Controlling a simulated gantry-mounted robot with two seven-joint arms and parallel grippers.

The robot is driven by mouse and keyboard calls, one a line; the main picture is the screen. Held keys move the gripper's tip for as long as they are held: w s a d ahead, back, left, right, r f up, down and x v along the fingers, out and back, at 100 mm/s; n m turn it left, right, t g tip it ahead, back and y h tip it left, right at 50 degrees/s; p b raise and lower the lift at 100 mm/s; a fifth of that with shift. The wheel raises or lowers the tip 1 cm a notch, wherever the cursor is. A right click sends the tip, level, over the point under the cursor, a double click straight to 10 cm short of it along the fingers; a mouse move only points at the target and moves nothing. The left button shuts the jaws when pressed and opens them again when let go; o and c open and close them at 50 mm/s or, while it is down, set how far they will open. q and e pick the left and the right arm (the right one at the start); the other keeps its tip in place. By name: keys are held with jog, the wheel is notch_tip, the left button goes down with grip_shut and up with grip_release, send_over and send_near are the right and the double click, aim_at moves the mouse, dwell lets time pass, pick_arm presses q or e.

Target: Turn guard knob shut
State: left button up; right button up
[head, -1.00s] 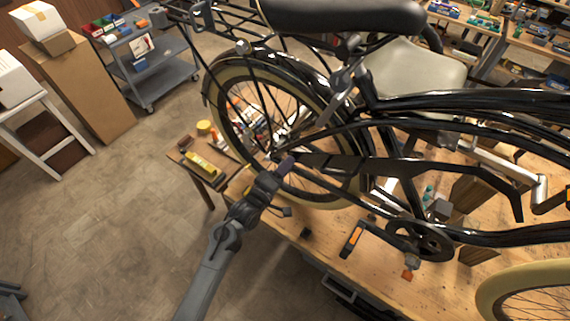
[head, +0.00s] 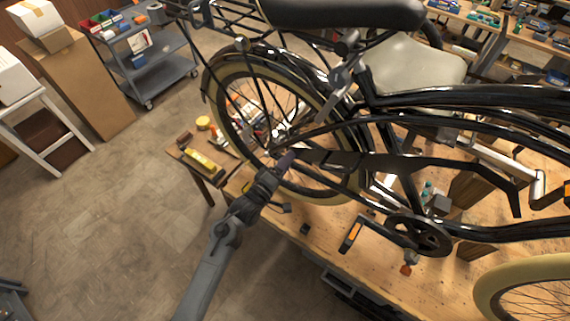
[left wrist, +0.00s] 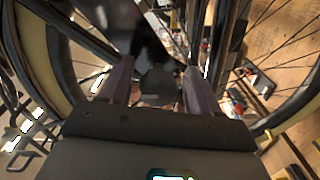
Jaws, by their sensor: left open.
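The black chain guard (head: 410,165) runs along the side of the bicycle, its rear end near the rear wheel hub. My left gripper (head: 286,160) is at that rear end, its arm coming up from the bottom left. In the left wrist view the two fingers of my left gripper (left wrist: 158,88) stand apart. A dark rounded knob (left wrist: 157,80) shows between them, with a gap visible on each side. Whether a finger touches it I cannot tell. In the head view the knob is hidden by the gripper. My right gripper is not in view.
The black bicycle frame and cream-tyred rear wheel (head: 228,130) stand close around the gripper. The wooden bench (head: 330,240) lies below, with a pedal (head: 351,237) low near its front edge. The floor (head: 110,225) to the left is open.

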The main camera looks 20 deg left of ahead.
pick_arm(q)
jog(key=b+v, duration=0.1)
jog(key=v, duration=0.9)
jog(key=shift+s+b, duration=0.35)
jog(key=shift+s, duration=0.05)
jog(key=w+m, duration=0.3)
jog(key=m, duration=0.1)
jog(key=w+d+m, duration=0.1)
jog(key=w+m, duration=0.2)
jog(key=m, duration=0.1)
jog(key=w+m, duration=0.3)
jog(key=m, duration=0.2)
jog(key=shift+w+d+r+p, duration=0.25)
jog(key=shift+w+d+p, duration=0.05)
jog(key=shift+d, duration=0.1)
